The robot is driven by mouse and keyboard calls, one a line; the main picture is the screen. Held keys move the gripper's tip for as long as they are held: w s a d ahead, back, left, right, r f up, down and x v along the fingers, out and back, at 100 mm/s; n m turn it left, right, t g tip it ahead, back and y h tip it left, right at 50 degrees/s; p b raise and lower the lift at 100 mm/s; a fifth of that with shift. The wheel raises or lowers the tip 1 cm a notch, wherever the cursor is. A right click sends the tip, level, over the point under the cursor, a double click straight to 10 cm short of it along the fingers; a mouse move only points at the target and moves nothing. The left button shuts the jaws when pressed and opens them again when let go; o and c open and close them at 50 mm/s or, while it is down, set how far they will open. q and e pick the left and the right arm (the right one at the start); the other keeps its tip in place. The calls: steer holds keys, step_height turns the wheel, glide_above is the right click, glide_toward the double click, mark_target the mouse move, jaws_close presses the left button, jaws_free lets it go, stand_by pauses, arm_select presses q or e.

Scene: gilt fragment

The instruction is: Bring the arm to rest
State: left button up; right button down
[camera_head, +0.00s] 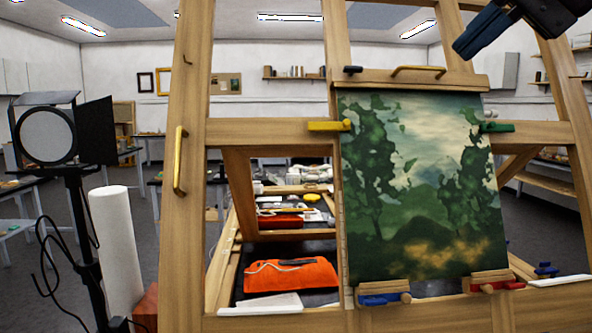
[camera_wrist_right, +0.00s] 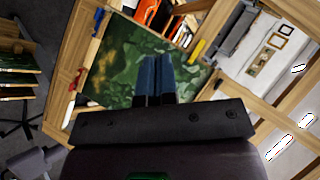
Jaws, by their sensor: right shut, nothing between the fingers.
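My right gripper (camera_head: 482,32) comes in at the top right of the head view, dark with blue fingers, above the right end of the easel's top bar. In the right wrist view its two blue fingers (camera_wrist_right: 157,78) lie side by side, shut with nothing between them. They point toward the green landscape painting (camera_wrist_right: 120,60) and hide part of it. In the head view the painting (camera_head: 420,190) stands upright on the wooden easel frame, and the gripper is apart from it. My left gripper is not in view.
The wooden easel frame (camera_head: 190,200) fills the middle. Coloured clamps, such as a yellow one (camera_head: 328,126) and a green one (camera_head: 497,127), sit at the painting's edges. A studio lamp (camera_head: 47,136) and a white roll (camera_head: 115,245) stand at left. An orange cloth (camera_head: 291,275) lies behind the frame.

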steer(key=w+a+f+m+g+y, duration=0.3)
steer(key=a+f+m+g+y, duration=0.15)
steer(key=f, duration=0.45)
steer(key=w+a+f+m+g+y, duration=0.35)
steer(key=f+y, duration=0.25)
steer(key=f, duration=0.3)
steer(key=w+d+f+m+t+y, duration=0.15)
steer(key=d+f+m+t, duration=0.25)
steer(key=f+m+t, duration=0.7)
steer(key=w+d+f+m+t+y, duration=0.1)
steer(key=w+d+f+m+t, duration=0.3)
steer(key=f+m, duration=0.75)
steer(key=s+d+f+m+t+h, duration=0.3)
steer(key=f+m+h, duration=0.45)
steer(key=m, duration=0.45)
steer(key=s+d+f+m+t+h, duration=0.2)
steer(key=s+d+f+m+h, duration=0.15)
steer(key=f+m+h, duration=0.5)
steer(key=s+d+f+m+g+h, duration=0.1)
steer(key=s+f+m+g+h, duration=0.1)
steer(key=s+f+m, duration=0.5)
steer(key=s+d+f+m+g+h, duration=0.1)
steer(key=s+f+m+g, duration=0.4)
steer(key=s+f, duration=0.5)
step_height(320, 180, down, 3)
steer(key=shift+s+d+r+m+h, duration=0.15)
steer(key=shift+d+m+h, duration=0.25)
steer(key=shift+d+m, duration=0.45)
